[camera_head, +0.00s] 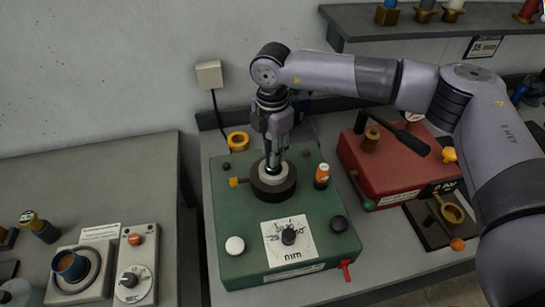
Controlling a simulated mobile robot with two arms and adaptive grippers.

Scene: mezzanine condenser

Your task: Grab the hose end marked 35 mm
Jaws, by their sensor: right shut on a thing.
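A small black-and-white sign (483,47) under the wall shelf seems to read 35 mm, though the print is small. On the shelf above it stand brass-based pieces with blue (387,13), dark (425,10), white (452,10) and red (527,11) tops. I cannot tell which of them are hose ends. My right gripper (273,160) points straight down over the green box (235,262). It is shut on a pale round piece (271,177) on top of a dark round base (273,190). My left gripper is out of view.
The green box carries a white dial plate (270,238), knobs and an orange-capped bottle (321,176). A red box (382,172) with a black lever stands to its right.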

